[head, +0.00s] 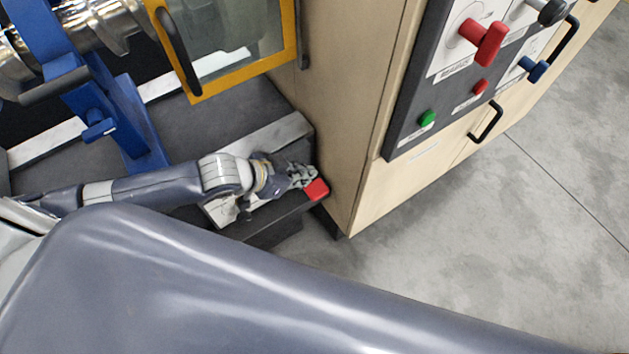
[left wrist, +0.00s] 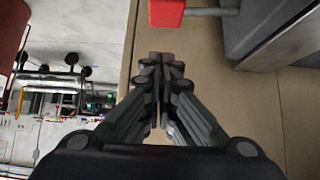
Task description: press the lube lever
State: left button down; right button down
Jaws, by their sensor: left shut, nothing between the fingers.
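The lube lever (head: 316,189) shows as a red block handle at the front corner of the machine bed, low beside the wooden cabinet. In the left wrist view the red handle (left wrist: 166,12) sits at the top edge, on a grey rod that runs right. My left gripper (head: 306,176) is shut and empty, with its fingertips close to the red handle. In the left wrist view the shut fingertips (left wrist: 162,62) lie below the handle in the picture, with a small gap of wooden panel between. Contact cannot be told from the head view. My right gripper is not in view.
The wooden cabinet (head: 345,120) stands right beside the handle. Its dark control panel (head: 405,135) carries red, blue and black handles and green and red buttons. A yellow-framed guard door (head: 240,78) and blue machine parts (head: 135,125) are above my left arm. Floor (head: 480,230) is clear at right.

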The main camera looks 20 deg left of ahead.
aim_at(314, 191)
pick_arm(q)
jog(key=x, duration=0.4)
jog(key=shift+w+d+f+p, duration=0.15)
jog(key=shift+w+f+p, duration=0.05)
jog(key=shift+w+p, duration=0.1)
notch_tip(314, 191, down, 3)
jog(key=shift+s+f, duration=0.1)
jog(key=shift+f+p, duration=0.3)
jog(key=shift+f, duration=0.15)
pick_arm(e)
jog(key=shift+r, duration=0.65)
